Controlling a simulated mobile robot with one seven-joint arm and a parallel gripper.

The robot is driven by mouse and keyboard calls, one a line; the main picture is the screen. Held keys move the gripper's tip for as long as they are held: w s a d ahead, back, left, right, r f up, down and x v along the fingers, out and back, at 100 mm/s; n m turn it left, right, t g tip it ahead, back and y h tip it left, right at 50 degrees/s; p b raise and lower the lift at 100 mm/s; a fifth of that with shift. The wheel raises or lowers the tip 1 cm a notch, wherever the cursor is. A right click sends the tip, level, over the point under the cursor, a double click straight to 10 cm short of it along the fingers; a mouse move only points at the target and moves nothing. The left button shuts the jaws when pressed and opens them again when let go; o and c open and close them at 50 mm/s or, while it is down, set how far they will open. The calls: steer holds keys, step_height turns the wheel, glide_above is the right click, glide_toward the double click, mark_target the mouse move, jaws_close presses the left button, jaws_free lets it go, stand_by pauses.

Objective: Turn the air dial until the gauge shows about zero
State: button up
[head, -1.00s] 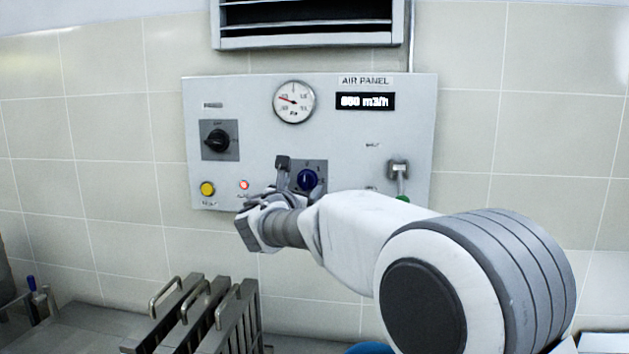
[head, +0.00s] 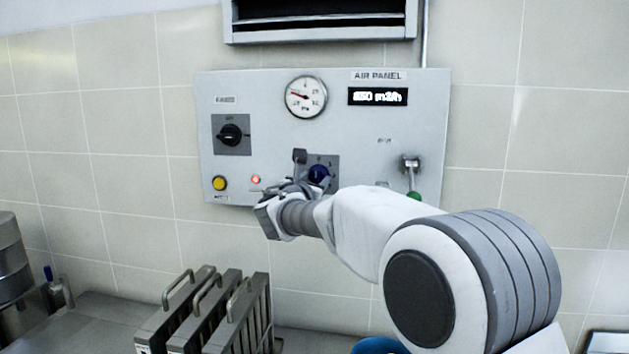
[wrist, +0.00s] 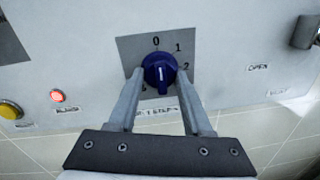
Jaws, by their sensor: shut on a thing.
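The air dial, a dark blue round knob (wrist: 159,70) on a grey plate marked 0, 1 and 2, is in the middle of the wrist view. It also shows, partly hidden, in the head view (head: 319,175). My gripper (wrist: 160,78) is shut on the dial, one finger on each side. In the head view my gripper (head: 306,186) is at the panel's lower middle. Which mark the dial points to is unclear. The round white gauge (head: 305,97) is above the dial; its red needle points left and slightly up. Its numbers are too small to read.
The grey air panel (head: 275,88) also bears a digital display (head: 378,96), a black rotary switch (head: 230,134), a yellow button (head: 219,183), a lit red lamp (head: 256,180) and a lever (head: 411,168). Metal racks with handles (head: 205,315) stand below on the counter.

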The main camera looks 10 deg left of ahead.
steer(key=shift+f+b, duration=0.1)
steer(key=shift+b, duration=0.3)
jaws_close()
steer(key=shift+f+m, duration=0.1)
steer(key=shift+m, duration=0.3)
steer(key=m+b, duration=0.2)
steer(key=b, duration=0.1)
steer(key=m+b, duration=0.3)
steer(key=shift+m+g+b, duration=0.3)
steer(key=shift+m+b, duration=0.7)
steer(key=shift+m, duration=0.3)
steer(key=shift+r, duration=0.25)
steer(key=o, duration=1.2)
jaws_free()
steer(key=shift+o, duration=0.2)
